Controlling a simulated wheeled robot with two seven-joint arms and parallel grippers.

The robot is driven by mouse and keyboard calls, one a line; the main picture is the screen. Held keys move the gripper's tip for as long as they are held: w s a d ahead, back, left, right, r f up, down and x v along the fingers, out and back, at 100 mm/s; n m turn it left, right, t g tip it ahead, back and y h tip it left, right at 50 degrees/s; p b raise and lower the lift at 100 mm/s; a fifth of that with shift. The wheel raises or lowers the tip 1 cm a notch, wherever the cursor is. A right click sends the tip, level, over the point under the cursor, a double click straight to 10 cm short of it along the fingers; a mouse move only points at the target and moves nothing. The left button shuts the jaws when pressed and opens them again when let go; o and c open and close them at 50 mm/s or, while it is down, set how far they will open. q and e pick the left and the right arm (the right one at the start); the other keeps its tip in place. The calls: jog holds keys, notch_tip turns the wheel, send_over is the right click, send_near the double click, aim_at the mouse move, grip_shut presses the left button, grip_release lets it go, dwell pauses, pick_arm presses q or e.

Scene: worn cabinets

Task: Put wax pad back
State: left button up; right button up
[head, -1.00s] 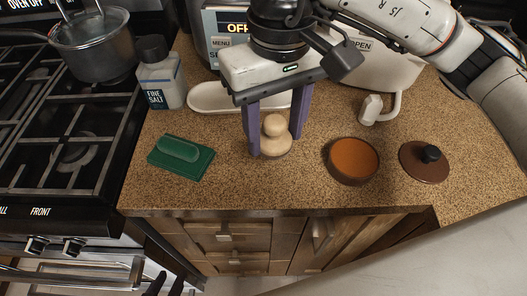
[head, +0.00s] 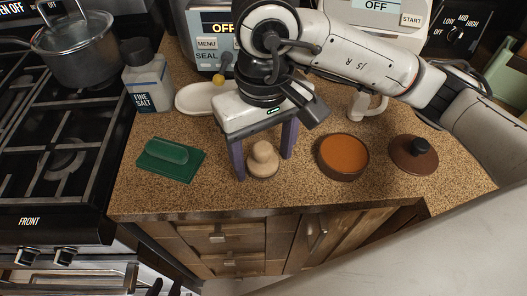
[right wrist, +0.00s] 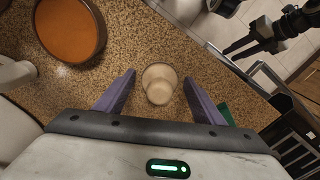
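No object is labelled as the wax pad. A pale wooden knobbed piece (head: 263,160) stands on the counter; it also shows in the right wrist view (right wrist: 159,84). A round brown dish with an orange-brown surface (head: 343,156) sits to its right and shows at the right wrist view's upper left (right wrist: 70,27). My right gripper (head: 264,167) is open and empty, its purple fingers apart on either side of the knobbed piece in the head view.
A green pad (head: 170,158) lies left, a dark knobbed lid (head: 413,155) right. Behind are a salt bottle (head: 148,78), a white oval tray (head: 196,98) and appliances. The stove (head: 60,150) borders the left. The counter's front edge is clear.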

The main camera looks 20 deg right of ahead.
aim_at(264, 148)
jog(key=shift+r, duration=0.1)
notch_tip(264, 148, up, 12)
dwell(0.7)
dwell(0.3)
